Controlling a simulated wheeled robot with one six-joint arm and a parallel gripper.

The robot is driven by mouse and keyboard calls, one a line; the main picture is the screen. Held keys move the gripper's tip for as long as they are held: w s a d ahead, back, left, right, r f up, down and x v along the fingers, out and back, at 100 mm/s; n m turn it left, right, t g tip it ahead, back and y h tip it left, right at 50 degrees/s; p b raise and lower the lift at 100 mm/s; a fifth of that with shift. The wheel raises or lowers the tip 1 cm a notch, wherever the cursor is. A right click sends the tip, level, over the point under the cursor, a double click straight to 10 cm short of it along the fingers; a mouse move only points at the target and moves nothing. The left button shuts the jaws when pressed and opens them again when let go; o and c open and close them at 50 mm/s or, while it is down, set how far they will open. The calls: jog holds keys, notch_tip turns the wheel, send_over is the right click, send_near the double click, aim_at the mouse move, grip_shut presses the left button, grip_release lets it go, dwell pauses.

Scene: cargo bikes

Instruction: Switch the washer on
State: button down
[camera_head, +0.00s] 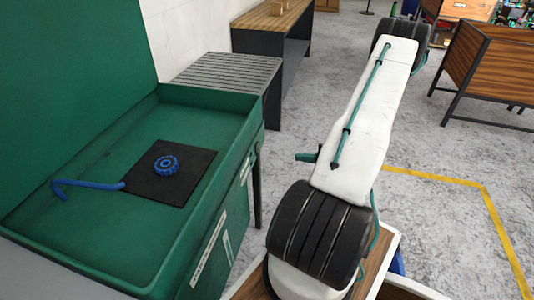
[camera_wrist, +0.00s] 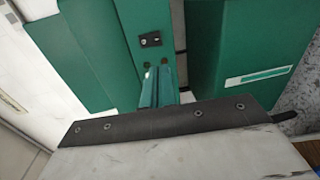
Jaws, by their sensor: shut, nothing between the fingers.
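The washer (camera_head: 243,112) is a green open basin with a raised lid at the left of the head view. In the wrist view, a small black switch plate (camera_wrist: 151,40) with pale marks sits on a green panel of it. My gripper (camera_wrist: 164,72) is shut and empty, its teal fingers pointing at the panel just below the switch plate. The gap between fingertips and panel is hard to judge. In the head view my gripper (camera_head: 298,157) shows as a small teal tip beside the arm, to the right of the washer. The switch is not visible there.
A blue brush (camera_head: 166,165) on a black mat (camera_head: 150,185) and a bent blue spout (camera_head: 85,184) are in the basin. A wooden-topped bench (camera_head: 275,20) stands behind. Grey floor with a yellow line (camera_head: 430,177) is open at the right.

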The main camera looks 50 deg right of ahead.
jog(key=shift+w+d+r+m, duration=0.1)
jog(key=shift+m, duration=0.2)
